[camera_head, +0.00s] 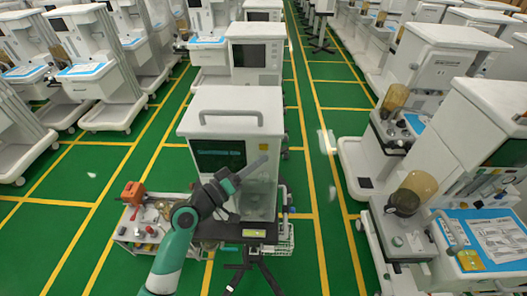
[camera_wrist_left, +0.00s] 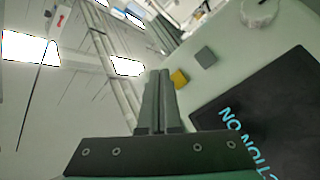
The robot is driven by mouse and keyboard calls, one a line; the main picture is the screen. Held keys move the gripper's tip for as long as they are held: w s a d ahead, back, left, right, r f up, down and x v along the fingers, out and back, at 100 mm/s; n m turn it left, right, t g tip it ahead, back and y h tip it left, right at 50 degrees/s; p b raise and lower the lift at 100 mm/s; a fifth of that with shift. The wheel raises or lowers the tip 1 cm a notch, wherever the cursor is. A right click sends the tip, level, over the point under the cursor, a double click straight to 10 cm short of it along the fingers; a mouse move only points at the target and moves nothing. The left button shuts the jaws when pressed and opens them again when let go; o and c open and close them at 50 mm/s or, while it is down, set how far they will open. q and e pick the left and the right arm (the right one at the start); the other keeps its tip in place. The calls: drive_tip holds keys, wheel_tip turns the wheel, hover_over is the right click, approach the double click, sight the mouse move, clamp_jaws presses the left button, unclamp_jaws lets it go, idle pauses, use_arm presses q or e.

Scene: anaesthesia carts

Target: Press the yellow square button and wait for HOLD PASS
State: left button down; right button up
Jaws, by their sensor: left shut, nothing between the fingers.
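The yellow square button (camera_wrist_left: 179,78) shows in the left wrist view on a pale machine panel, beside a grey square button (camera_wrist_left: 206,57). My left gripper (camera_wrist_left: 159,73) is shut and empty; its tips appear just left of the yellow button, and I cannot tell whether they touch it. In the head view my left gripper (camera_head: 264,160) is in front of the middle machine (camera_head: 236,104), right of its dark screen (camera_head: 218,155). The screen (camera_wrist_left: 275,115) shows partial cyan text, ending in "CTION" and "ON". My right gripper is not in view.
A white round knob (camera_wrist_left: 259,13) sits beyond the grey button. A low cart (camera_head: 140,232) with an orange item (camera_head: 133,193) stands left of the machine. Other anaesthesia machines line both sides. Green floor (camera_head: 325,225) with yellow lines is open to the right.

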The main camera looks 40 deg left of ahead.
sight(268, 148)
use_arm(q)
drive_tip(key=shift+w+a, duration=0.5)
idle(1.8)
drive_tip(key=shift+w+a+b, duration=0.3)
drive_tip(key=shift+b, duration=0.15)
drive_tip(key=shift+w+a+b, duration=0.3)
drive_tip(key=shift+w, duration=0.05)
idle(0.5)
idle(0.3)
drive_tip(key=shift+s+d+p, duration=0.45)
drive_tip(key=shift+s+d, duration=0.15)
drive_tip(key=shift+s, duration=0.05)
